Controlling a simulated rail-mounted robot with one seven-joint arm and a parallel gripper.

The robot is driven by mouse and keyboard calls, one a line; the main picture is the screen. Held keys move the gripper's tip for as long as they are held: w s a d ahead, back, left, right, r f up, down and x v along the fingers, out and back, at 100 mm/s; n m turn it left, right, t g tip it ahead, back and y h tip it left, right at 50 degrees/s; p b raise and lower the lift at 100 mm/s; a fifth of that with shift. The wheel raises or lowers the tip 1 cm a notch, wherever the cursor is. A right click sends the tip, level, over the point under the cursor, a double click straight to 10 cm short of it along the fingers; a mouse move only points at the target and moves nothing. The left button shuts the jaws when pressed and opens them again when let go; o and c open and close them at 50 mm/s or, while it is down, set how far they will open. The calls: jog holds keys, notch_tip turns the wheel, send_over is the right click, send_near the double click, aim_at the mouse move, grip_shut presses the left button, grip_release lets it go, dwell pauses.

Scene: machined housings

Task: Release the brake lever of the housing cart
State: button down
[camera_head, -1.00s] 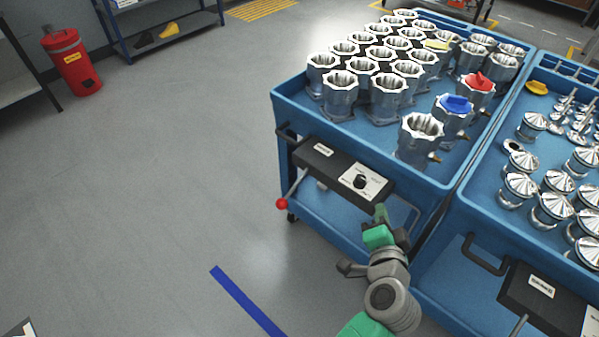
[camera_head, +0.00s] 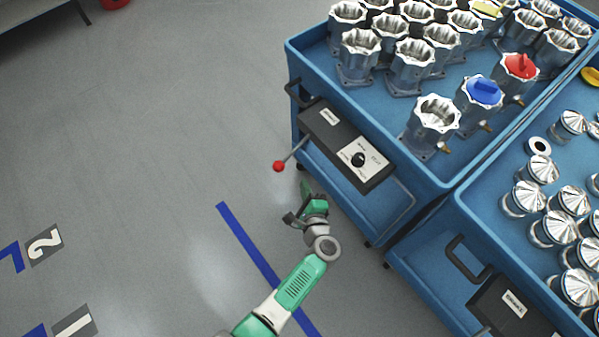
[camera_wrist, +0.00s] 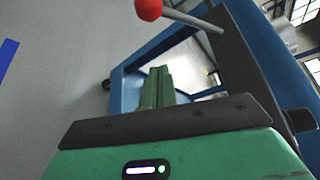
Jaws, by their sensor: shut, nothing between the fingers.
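The housing cart (camera_head: 300,75) is a blue cart with metal housings on its top tray. A dark control box (camera_head: 320,128) with a knob is on its near end. The brake lever (camera_head: 292,154) is a thin grey rod with a red ball end, sticking out from the box to the lower left. The red ball also shows at the top of the wrist view (camera_wrist: 148,9), with the rod running right. My gripper (camera_head: 306,188) is below and to the right of the red ball, apart from it. In the wrist view its green fingers (camera_wrist: 157,88) are together and empty.
A second blue cart (camera_head: 470,225) with shiny domed parts stands close on the right. The handle (camera_head: 298,95) of the housing cart is above the lever. The grey floor to the left is open, with a blue line (camera_head: 250,247) and number markings (camera_head: 45,243).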

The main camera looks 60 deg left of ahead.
aim_at(293, 152)
jog(key=b+x, duration=0.3)
jog(key=x, duration=0.5)
jog(key=s+r+p, duration=0.2)
jog(key=s, duration=0.1)
jog(key=shift+s, duration=0.2)
jog(key=shift+p, duration=0.3)
